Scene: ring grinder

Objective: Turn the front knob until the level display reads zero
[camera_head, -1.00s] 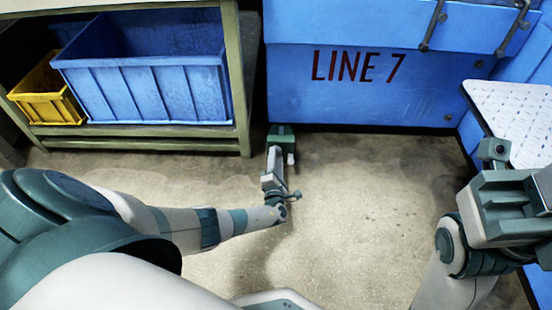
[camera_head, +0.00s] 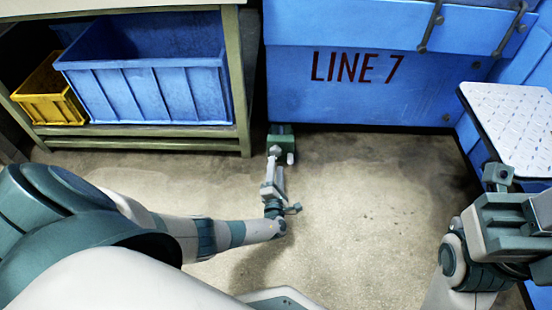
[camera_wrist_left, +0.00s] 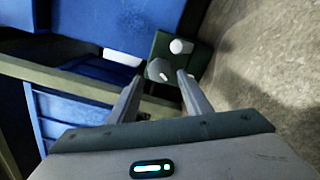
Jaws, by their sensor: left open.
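A small dark green unit (camera_head: 283,143) sits low at the foot of the blue LINE 7 machine. In the left wrist view the green unit (camera_wrist_left: 201,58) carries a grey faceted knob (camera_wrist_left: 158,69) and a white round part (camera_wrist_left: 180,46). My left gripper (camera_head: 275,162) is just in front of the unit. In the wrist view its fingers (camera_wrist_left: 160,78) are apart, with the grey knob showing between and beyond their tips; contact cannot be told. My right gripper (camera_head: 497,178) is at the right, far from the unit, its jaws unclear. No readable level display shows.
The blue machine (camera_head: 350,95) stands behind the unit. A shelf (camera_head: 243,90) with a blue bin (camera_head: 150,95) and a yellow bin (camera_head: 48,97) is at the left. A white treaded step (camera_head: 510,115) is at the right. The concrete floor (camera_head: 360,215) between is clear.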

